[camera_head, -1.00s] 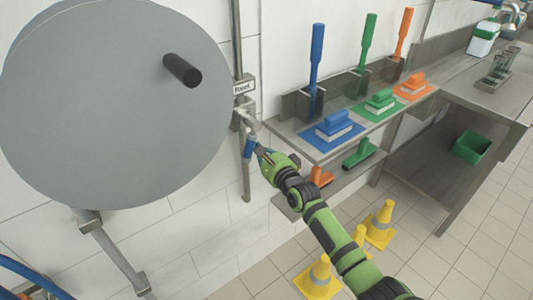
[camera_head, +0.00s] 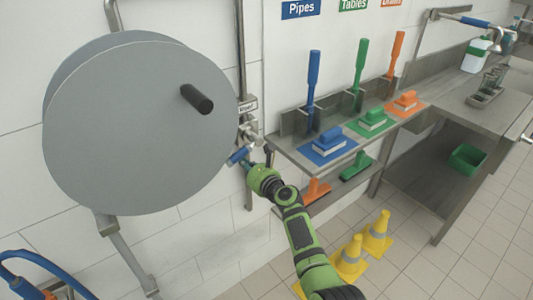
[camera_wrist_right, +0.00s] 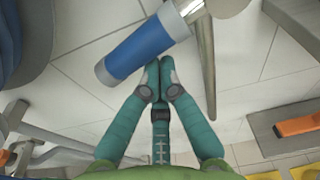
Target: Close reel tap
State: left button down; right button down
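The reel tap has a blue handle (camera_head: 238,155) on a grey metal pipe fitting beside the reel, under the "Reel" label (camera_head: 247,106). The handle lies tilted, close to horizontal, pointing left and down. In the wrist view the blue handle (camera_wrist_right: 142,50) crosses just past the fingertips, with the metal valve body at its upper right. My right gripper (camera_head: 249,166) is just below the handle. In the wrist view its teal fingers (camera_wrist_right: 160,68) are together with nothing between them. Whether the tips touch the handle I cannot tell. My left gripper is not in view.
The large grey reel disc (camera_head: 140,125) with a black knob (camera_head: 196,99) stands close left of the tap. A vertical pipe (camera_head: 241,60) runs along the wall. A shelf (camera_head: 290,150) with brushes is at the right. Yellow cones (camera_head: 375,235) stand on the floor.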

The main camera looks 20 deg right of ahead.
jog(key=shift+s+a+r+m+y+p, duration=0.15)
jog(key=shift+a+r+m+p, duration=0.1)
jog(key=shift+r+m+p, duration=0.3)
jog(key=shift+w+a+r+m+y+p, duration=0.1)
jog(key=shift+a+r+m+y+p, duration=0.1)
jog(key=shift+r+m+p, duration=0.35)
jog(key=shift+s+f, duration=0.1)
jog(key=shift+f, duration=0.05)
